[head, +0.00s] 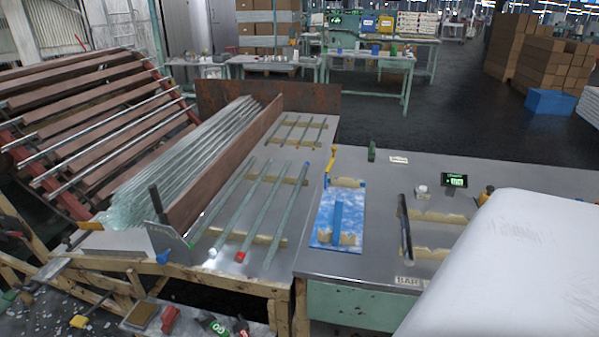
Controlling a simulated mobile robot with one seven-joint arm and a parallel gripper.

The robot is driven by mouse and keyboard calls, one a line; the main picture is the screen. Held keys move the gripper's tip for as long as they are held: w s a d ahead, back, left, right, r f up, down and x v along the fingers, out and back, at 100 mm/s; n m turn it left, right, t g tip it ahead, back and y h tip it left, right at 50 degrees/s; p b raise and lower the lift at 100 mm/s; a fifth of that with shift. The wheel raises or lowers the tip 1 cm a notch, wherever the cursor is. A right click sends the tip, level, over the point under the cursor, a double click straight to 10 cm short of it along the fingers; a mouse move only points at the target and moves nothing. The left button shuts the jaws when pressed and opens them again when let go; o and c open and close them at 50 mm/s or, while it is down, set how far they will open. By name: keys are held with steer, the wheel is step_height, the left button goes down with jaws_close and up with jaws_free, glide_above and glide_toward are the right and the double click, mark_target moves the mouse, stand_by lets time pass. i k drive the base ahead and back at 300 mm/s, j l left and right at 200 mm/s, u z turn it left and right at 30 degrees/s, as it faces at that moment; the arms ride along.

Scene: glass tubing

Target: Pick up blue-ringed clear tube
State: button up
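Several long, pale green clear tubes lie side by side on tan notched rests on the grey table (320,120) in the head view. One tube (262,212) has a red near end. The tube to its left (241,206) has a whitish near end. My gripper is not in view.
A dense glass tube bundle (180,155) lies left of a brown divider board (225,165). A blue-and-white board (325,215) and a dark bar (405,228) on tan rests occupy the right table. A large white surface fills the lower right. Slatted rack (90,120) stands left.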

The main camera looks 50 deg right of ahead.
mark_target(268, 261)
steer(key=z, duration=1.3)
